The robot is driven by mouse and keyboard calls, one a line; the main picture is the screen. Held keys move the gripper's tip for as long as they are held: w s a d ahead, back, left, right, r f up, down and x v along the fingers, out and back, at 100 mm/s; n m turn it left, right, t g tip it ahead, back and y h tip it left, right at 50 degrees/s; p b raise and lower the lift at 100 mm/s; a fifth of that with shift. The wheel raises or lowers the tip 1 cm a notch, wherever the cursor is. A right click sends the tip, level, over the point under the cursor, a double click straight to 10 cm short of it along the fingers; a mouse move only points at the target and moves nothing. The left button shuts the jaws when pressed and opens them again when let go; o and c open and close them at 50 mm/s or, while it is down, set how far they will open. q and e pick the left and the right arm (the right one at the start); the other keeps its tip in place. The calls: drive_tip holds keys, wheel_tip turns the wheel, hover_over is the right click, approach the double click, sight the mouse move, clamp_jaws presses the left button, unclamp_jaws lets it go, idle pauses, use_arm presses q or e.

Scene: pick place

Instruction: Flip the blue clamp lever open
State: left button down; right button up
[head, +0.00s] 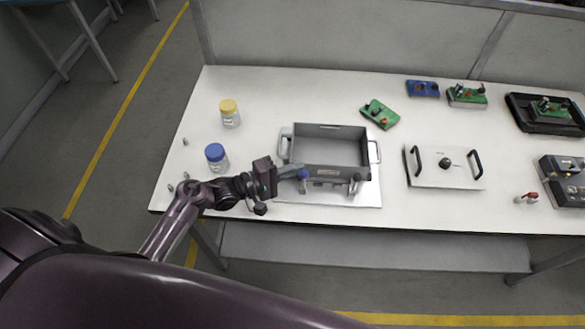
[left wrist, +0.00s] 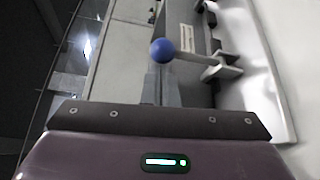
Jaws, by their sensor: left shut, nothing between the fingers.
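The blue clamp lever (head: 303,174) is on the front left of a grey open box (head: 330,171). In the left wrist view its blue ball knob (left wrist: 162,50) sits on a metal arm running right to a bracket (left wrist: 222,72) on the box. My left gripper (head: 293,172) is shut and empty, with its fingertips close to the knob. In the left wrist view the grey fingers (left wrist: 160,84) lie just below the knob; whether they touch it I cannot tell. My right gripper is not in view.
A second, dark-knobbed clamp (head: 355,184) is at the box's front right. A flat lid with two handles (head: 440,176) lies to the right. Jars with yellow (head: 229,106) and blue caps (head: 215,152) stand left. Circuit boards (head: 380,113) lie at the back.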

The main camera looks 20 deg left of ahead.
use_arm(q)
drive_tip(key=shift+s+d+m+t+h, duration=0.15)
drive_tip(key=shift+s+m+t+h, duration=0.15)
drive_tip(key=shift+s+m, duration=0.15)
drive_tip(key=shift+s+d+f+m+t+h+b, duration=0.1)
drive_tip(key=shift+s+m+t+h+b, duration=0.2)
drive_tip(key=shift+m+b, duration=0.3)
drive_tip(key=shift+s+d+f+m+t+h+b, duration=0.1)
drive_tip(key=shift+s+m+t+h+b, duration=0.1)
drive_tip(key=shift+s+m+b, duration=0.35)
drive_tip(key=shift+s+d+m+h, duration=0.1)
drive_tip(key=shift+s+m+h, duration=0.25)
drive_tip(key=shift+m, duration=0.65)
drive_tip(key=shift+s+d+f, duration=0.1)
drive_tip(key=shift+s+d, duration=0.15)
drive_tip(key=shift+s, duration=0.4)
drive_tip(key=shift+s+f+p, duration=0.3)
drive_tip(key=shift+s+d, duration=0.1)
